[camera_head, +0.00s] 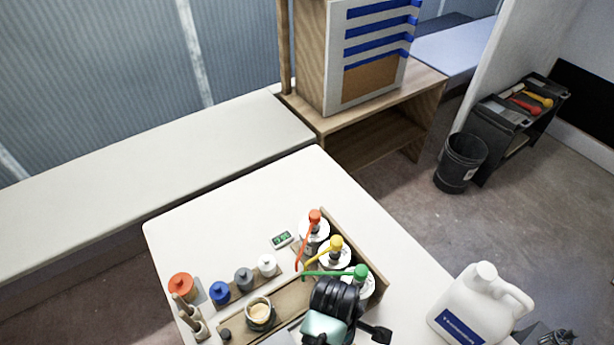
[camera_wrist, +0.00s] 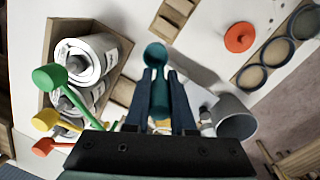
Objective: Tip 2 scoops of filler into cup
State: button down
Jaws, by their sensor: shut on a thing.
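My gripper (camera_wrist: 158,76) is shut on a dark teal scoop (camera_wrist: 155,54) in the wrist view. The scoop's rounded end shows beyond the fingertips; I cannot tell whether it holds filler. A grey cup (camera_wrist: 236,120) stands on the table to the right of the fingers, apart from the scoop. In the head view, an open pot (camera_head: 260,315) with pale contents stands on the wooden tray, left of my arm. I cannot tell whether it is the filler or the cup. My arm hides part of the tray there.
Bottles with red (camera_head: 315,216), yellow (camera_head: 336,243) and green (camera_head: 360,271) pumps stand in a wooden holder. Blue (camera_head: 220,293), grey and white pots stand in a row, near an orange lid (camera_wrist: 240,37). A white jug (camera_head: 478,305) stands at right. The table's back (camera_head: 245,215) is clear.

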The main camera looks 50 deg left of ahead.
jog(key=s+a+n+y+p, duration=0.1)
jog(key=s+a+n, duration=0.35)
jog(key=n, duration=0.35)
jog(key=shift+a+f+b, duration=0.2)
jog(key=shift+f+b, duration=1.25)
jog(key=shift+f, duration=0.45)
jog(key=shift+a+f+b, duration=0.15)
jog(key=shift+f+b, duration=1.35)
jog(key=shift+f, duration=0.4)
jog(key=shift+a+f+b, duration=0.2)
jog(key=shift+f+b, duration=1.25)
jog(key=shift+f, duration=0.45)
notch_tip(320, 180, up, 9)
jog(key=p, duration=0.9)
jog(key=shift+f, duration=0.2)
